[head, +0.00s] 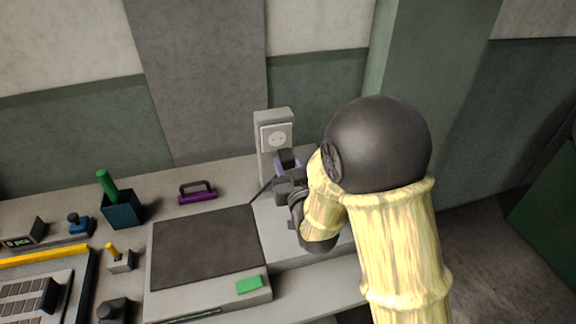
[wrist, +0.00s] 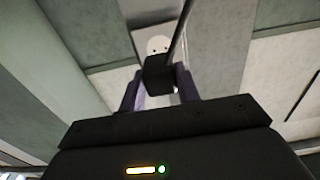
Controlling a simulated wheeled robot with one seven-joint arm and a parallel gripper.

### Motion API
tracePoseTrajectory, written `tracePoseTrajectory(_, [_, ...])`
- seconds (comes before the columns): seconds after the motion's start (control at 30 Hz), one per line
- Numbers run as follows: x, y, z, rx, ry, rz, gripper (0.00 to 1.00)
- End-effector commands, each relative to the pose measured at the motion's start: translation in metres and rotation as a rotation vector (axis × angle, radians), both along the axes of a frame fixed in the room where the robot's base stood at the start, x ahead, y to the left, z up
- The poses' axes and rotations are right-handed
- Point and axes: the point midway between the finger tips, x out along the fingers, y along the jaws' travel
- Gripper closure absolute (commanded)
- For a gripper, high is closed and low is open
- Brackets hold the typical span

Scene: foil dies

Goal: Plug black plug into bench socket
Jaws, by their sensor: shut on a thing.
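The bench socket (head: 277,138) is a white outlet with a round face on a pale post at the back of the bench. It also shows in the wrist view (wrist: 157,45), just beyond the plug. My gripper (head: 288,163) is shut on the black plug (wrist: 158,74), one purple finger on each side of it. The plug is below the socket face in the head view and seems apart from it; the exact gap is hard to tell. A dark cord (wrist: 180,35) crosses the wrist view by the plug. The plug's pins are hidden.
A flat press with a dark plate (head: 207,246) and a green block (head: 249,285) stands left of my arm. A purple-handled tool (head: 197,192), a teal cup with a green rod (head: 122,208) and a keypad (head: 30,299) lie farther left.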

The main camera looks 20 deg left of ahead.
Motion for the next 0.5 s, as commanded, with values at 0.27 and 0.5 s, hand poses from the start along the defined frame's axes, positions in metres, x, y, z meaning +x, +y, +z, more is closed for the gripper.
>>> tracePoseTrajectory(0.27, [0.019, 0.012, 0.001, 0.0, 0.0, 0.0, 0.88])
tracePoseTrajectory(0.5, [0.034, 0.023, 0.001, 0.0, 0.0, 0.003, 0.88])
